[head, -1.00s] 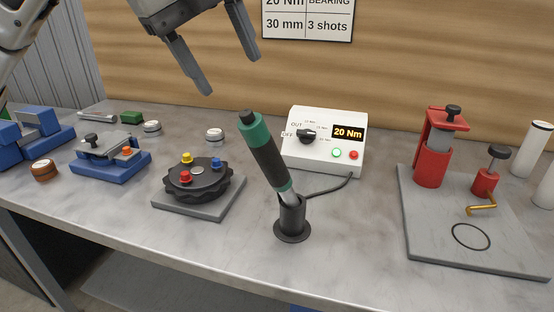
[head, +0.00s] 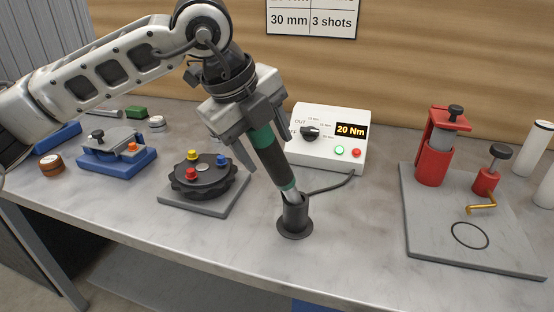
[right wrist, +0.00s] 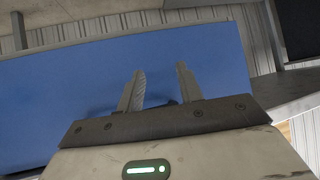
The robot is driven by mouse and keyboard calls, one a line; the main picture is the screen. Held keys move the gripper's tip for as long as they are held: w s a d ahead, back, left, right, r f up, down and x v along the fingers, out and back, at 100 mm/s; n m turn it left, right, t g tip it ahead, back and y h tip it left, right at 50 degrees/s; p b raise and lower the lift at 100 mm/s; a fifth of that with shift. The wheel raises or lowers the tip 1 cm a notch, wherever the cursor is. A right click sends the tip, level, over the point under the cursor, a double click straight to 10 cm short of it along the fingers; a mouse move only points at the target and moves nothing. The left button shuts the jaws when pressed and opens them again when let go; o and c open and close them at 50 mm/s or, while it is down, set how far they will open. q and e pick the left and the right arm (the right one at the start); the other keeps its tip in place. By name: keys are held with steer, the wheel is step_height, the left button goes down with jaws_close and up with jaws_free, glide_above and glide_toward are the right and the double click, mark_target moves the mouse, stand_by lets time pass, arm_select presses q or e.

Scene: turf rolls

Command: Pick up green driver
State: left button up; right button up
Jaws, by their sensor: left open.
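The green driver (head: 270,162) has a green and black grip and stands tilted in a dark round holder (head: 294,219) at the middle of the bench. My left gripper (head: 258,137) is over the driver's upper end, with its open fingers on either side of the green part. The driver's top is hidden behind the gripper. In the right wrist view my right gripper (right wrist: 160,88) has its two fingers apart with nothing between them, in front of a blue surface.
A white torque box (head: 328,138) reading 20 Nm stands behind the driver, its cable running to the holder. A black dial fixture (head: 203,179) is on the left. A grey plate (head: 425,237) with red clamps is on the right.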

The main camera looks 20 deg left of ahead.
arm_select(q)
steer(key=shift+w+d+f, duration=0.2)
steer(key=shift+f, duration=0.4)
jaws_close()
steer(key=shift+r, duration=0.1)
steer(key=shift+r, duration=0.1)
